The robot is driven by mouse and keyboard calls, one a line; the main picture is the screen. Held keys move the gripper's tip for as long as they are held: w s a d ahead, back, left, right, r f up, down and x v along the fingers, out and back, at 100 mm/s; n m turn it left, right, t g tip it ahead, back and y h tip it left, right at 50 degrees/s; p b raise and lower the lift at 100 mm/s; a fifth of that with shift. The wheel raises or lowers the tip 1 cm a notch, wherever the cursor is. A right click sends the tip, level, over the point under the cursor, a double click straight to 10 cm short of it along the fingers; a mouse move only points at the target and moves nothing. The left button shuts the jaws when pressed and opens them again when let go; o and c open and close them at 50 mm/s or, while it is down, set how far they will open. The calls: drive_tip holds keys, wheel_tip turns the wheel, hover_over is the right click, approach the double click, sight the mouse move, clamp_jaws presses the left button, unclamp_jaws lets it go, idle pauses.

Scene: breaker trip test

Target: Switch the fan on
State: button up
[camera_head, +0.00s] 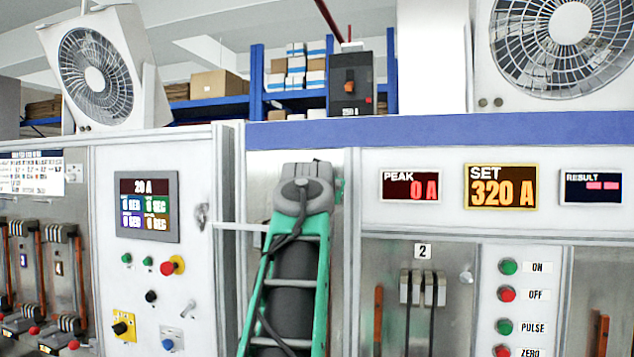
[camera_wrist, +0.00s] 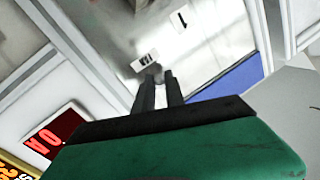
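Two white box fans stand on top of the cabinets in the head view: one at the upper left (camera_head: 95,78) and one at the upper right (camera_head: 563,42). In the wrist view my gripper (camera_wrist: 157,80) has its two dark fingers close together with a narrow gap. Their tips are at a small grey knob-like part (camera_wrist: 153,71) on a metal panel, beside a white label plate (camera_wrist: 145,60) with unreadable dark marks. Whether they touch or hold that part is unclear. In the head view my green and grey arm hides the gripper.
The panel has a PEAK display (camera_head: 410,187), an orange SET display (camera_head: 501,186) reading 320 A, and ON/OFF/PULSE buttons (camera_head: 508,281). A left cabinet has a screen (camera_head: 149,206), coloured knobs (camera_head: 124,324) and levers. A dark breaker (camera_head: 351,84) stands on top.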

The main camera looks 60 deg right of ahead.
clamp_jaws()
wheel_tip(320, 180, up, 2)
drive_tip(key=m+g+y+p, duration=0.1)
drive_tip(key=y+p, duration=0.2)
drive_tip(key=p, duration=0.2)
drive_tip(key=shift+r+y, duration=0.15)
drive_tip(key=shift+y, duration=0.25)
